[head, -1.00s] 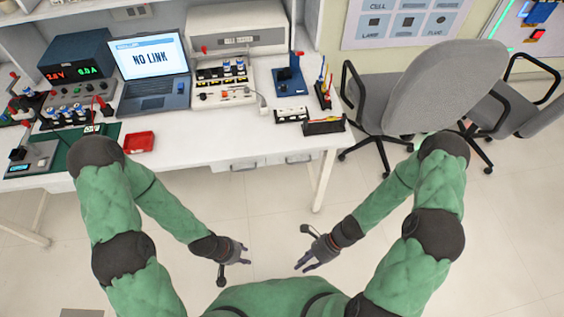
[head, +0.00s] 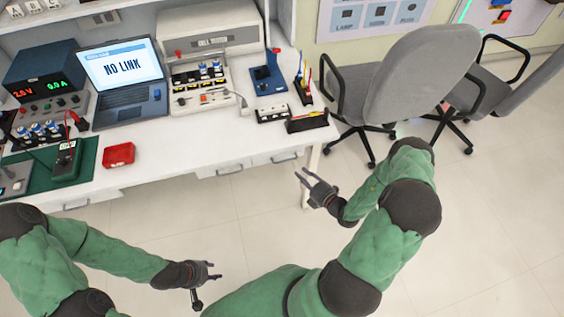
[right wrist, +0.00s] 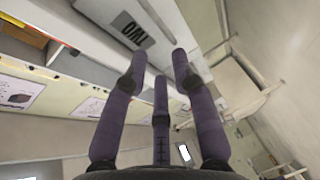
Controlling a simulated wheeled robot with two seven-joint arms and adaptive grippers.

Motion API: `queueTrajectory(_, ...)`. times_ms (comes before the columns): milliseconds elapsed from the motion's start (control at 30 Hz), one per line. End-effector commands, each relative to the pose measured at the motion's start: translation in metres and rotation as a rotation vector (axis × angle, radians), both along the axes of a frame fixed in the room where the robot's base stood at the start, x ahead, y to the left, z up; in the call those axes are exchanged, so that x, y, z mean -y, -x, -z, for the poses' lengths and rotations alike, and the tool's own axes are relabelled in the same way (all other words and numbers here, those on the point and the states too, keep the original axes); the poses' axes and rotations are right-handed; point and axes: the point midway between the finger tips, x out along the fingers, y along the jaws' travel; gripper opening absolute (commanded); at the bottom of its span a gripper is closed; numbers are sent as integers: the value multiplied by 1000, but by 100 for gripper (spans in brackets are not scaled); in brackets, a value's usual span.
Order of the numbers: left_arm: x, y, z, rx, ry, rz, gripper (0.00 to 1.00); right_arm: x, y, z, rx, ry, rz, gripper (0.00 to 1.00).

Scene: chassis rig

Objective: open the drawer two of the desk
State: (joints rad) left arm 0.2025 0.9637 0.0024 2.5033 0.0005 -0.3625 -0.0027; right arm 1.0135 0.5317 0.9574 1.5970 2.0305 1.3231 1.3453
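The desk (head: 165,165) has a row of drawers under its front edge. A right drawer handle (head: 285,156) and a middle drawer handle (head: 230,170) show, with another handle (head: 77,204) farther left. All look shut. My right gripper (head: 303,177) is open and empty just in front of and below the right drawer. In the right wrist view, a light drawer front bears a dark label (right wrist: 130,32), seen upside down, that seems to read TWO. My open right fingers (right wrist: 158,75) point at it, apparently apart. My left gripper (head: 210,272) is open and empty, low over the floor.
A desk leg (head: 312,170) is close to my right gripper. A grey chair (head: 405,75) stands to the right. Floor in front is clear.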

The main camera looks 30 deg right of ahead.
Motion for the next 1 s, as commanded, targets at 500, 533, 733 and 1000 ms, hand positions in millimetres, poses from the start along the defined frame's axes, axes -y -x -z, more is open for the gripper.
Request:
queueTrajectory(500, 0, 0, 28, 0, 0, 0, 40, -16, -81, 17, 1, 3, -9, 27)
queueTrajectory(533, 0, 0, 29, 0, 0, 0, 40, -16, -84, 17, 0, 3, -9, 27)
queueTrajectory(733, 0, 0, 32, 0, 0, 0, 40, -18, -96, 18, 0, 2, -7, 27)
queueTrajectory(1000, 0, 0, 32, 0, 0, 0, 40, -18, -97, 18, -1, 2, -7, 27)
